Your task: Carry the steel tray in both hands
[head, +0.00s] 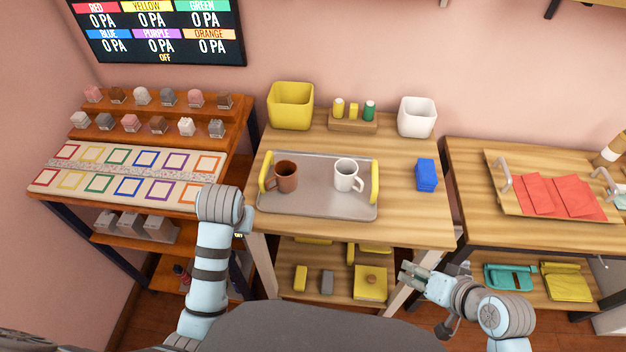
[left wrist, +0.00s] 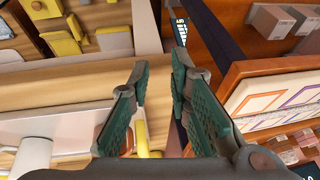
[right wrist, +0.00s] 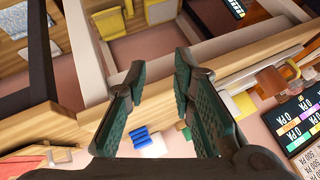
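The steel tray (head: 315,202) is grey with a yellow handle at each short end. It lies flat on the middle wooden table. A brown mug (head: 286,177) stands upright on its left part and a white mug (head: 346,176) on its right part. My left arm reaches up by the tray's front left corner; its fingers are hidden in the head view. In the left wrist view my left gripper (left wrist: 160,75) is open and empty. My right gripper (head: 410,272) is in front of the table's right part, apart from the tray. It shows open and empty in the right wrist view (right wrist: 157,78).
Behind the tray stand a yellow bin (head: 290,106), a wooden holder (head: 352,126) and a white bin (head: 416,117). A blue block (head: 427,175) sits to its right. A shelf with colored squares (head: 125,175) is at left; a wooden tray with red cloths (head: 550,195) is at right.

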